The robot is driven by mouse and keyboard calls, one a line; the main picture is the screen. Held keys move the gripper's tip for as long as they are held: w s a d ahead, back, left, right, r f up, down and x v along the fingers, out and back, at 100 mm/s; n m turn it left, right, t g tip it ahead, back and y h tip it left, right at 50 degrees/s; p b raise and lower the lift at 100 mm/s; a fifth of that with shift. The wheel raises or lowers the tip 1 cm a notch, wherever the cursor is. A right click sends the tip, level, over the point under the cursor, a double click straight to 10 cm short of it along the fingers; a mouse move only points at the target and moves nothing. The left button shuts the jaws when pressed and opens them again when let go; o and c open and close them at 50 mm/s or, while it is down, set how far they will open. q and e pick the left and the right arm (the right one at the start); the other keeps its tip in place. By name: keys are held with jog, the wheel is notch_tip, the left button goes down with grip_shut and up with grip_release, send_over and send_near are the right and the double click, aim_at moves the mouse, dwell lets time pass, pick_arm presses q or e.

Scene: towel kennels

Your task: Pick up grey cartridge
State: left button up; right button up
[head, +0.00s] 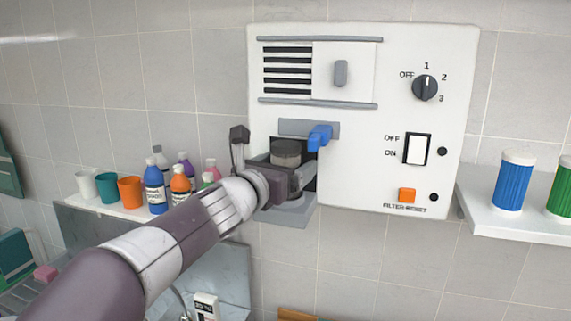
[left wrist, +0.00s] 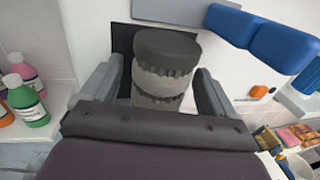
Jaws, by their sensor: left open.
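The grey cartridge (head: 286,150) is a short upright cylinder with a dark cap, standing in the opening of the white wall unit. In the left wrist view the cartridge (left wrist: 165,78) shows a dark top and a pale ribbed body. My left gripper (head: 280,168) is at the opening, with its fingers open on either side of the cartridge. In the left wrist view a gap shows beside the left finger; contact on the right side is hard to tell. The cartridge's lower part is hidden behind my gripper. My right gripper is not in view.
A blue lever (head: 319,137) sticks out just right of the cartridge, close to my gripper. A left shelf (head: 105,208) holds cups and bottles. A right shelf (head: 520,222) holds a blue cartridge (head: 512,182) and a green cartridge (head: 562,190). The wall unit (head: 360,190) has a dial, switch and orange button.

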pick_arm(q)
jog(key=shift+w+f, duration=0.1)
jog(key=shift+w, duration=0.1)
jog(key=c, duration=1)
jog(key=shift+s, duration=0.15)
jog(key=shift+c, duration=0.6)
